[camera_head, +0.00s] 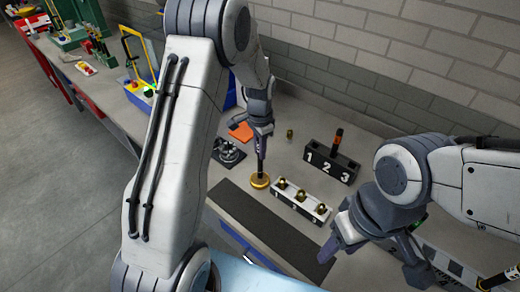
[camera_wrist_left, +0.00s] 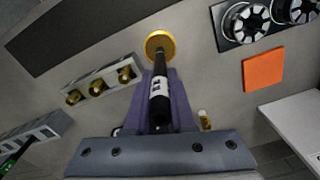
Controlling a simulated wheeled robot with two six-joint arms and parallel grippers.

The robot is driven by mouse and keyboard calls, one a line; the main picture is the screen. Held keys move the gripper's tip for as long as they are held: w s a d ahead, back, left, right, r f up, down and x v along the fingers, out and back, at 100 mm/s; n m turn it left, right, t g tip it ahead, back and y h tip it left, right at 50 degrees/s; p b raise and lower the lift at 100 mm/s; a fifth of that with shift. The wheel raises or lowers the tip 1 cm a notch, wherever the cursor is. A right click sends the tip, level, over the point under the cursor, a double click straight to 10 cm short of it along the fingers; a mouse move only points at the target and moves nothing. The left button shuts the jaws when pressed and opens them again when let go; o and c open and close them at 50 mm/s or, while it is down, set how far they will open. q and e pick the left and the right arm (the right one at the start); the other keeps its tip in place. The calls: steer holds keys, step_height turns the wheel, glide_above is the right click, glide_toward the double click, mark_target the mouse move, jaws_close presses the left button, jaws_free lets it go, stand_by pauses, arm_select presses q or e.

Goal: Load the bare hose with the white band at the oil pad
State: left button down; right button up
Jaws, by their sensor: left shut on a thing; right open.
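My left gripper (camera_head: 262,138) is shut on a black hose with a white band (camera_wrist_left: 160,95). The hose (camera_head: 261,165) points down, its lower end over a round gold pad (camera_head: 260,181), which I take as the oil pad. It also shows in the left wrist view (camera_wrist_left: 160,42), just beyond the hose's end. I cannot tell whether hose and pad touch. No separate fitting shows on the hose end. My right gripper (camera_head: 372,255) is open and empty, at the right front of the bench.
A white rack with several gold fittings (camera_head: 300,203) stands right of the gold pad. An orange square (camera_wrist_left: 263,72) and a black reel-like fixture (camera_head: 228,152) lie left. A dark mat (camera_head: 250,220) lies in front.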

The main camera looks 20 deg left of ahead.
arm_select(q)
steer(key=shift+f, duration=0.55)
stand_by(1.1)
steer(key=shift+r+p, duration=2.65)
steer(key=shift+r, duration=0.95)
steer(key=shift+f, duration=0.1)
